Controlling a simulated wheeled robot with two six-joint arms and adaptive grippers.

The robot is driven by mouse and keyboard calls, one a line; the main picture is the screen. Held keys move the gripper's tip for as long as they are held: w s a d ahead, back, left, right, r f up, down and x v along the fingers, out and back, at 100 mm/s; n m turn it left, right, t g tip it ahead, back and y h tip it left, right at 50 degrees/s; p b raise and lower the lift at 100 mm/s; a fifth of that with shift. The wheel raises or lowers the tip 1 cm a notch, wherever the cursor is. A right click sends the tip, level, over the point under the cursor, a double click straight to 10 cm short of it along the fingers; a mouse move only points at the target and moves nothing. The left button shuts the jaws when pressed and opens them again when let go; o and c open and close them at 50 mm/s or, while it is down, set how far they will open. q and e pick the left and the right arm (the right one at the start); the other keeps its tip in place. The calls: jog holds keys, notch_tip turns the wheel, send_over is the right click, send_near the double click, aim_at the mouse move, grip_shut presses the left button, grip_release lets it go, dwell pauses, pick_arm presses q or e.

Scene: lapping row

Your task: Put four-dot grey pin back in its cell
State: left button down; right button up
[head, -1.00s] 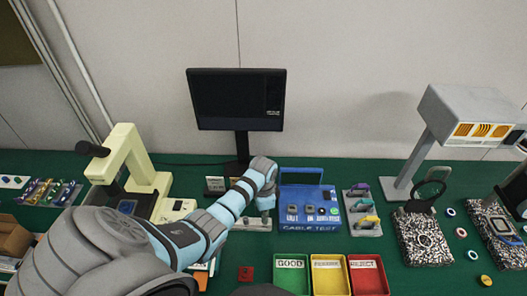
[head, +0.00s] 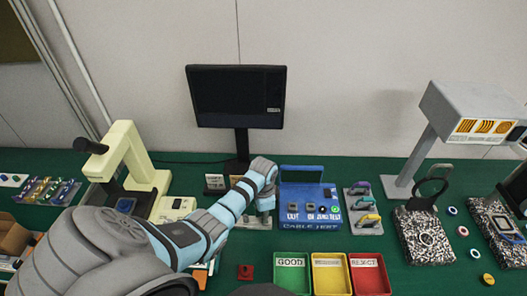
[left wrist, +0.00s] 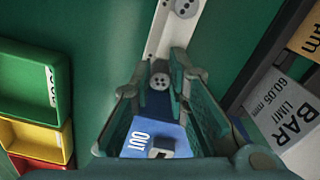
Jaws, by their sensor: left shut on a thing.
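My left gripper (head: 265,208) is over the right part of a pale pin block (head: 250,223), just left of the blue cable test box. In the left wrist view my left gripper (left wrist: 165,78) is shut on a grey pin (left wrist: 160,80) with dark dots on its top face, seemingly four. The pin is at the near end of the pale block (left wrist: 164,35). Its lower part is hidden, so I cannot tell whether it sits in a cell or is above it. Another dotted grey pin (left wrist: 185,7) stands further along the block. My right gripper is not in view.
The blue cable test box (head: 310,205) stands close to the right of the gripper. Green (head: 291,257), yellow (head: 328,258) and red (head: 368,258) trays lie in front. A monitor (head: 238,95) stands behind. Small signs (head: 215,183) stand behind the block.

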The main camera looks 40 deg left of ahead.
pick_arm(q)
jog(key=shift+f, duration=0.35)
jog(key=c, duration=1.5)
grip_release()
jog(key=shift+o, duration=0.2)
jog(key=shift+w+r, duration=0.1)
jog(key=shift+r, duration=0.3)
notch_tip(320, 180, up, 11)
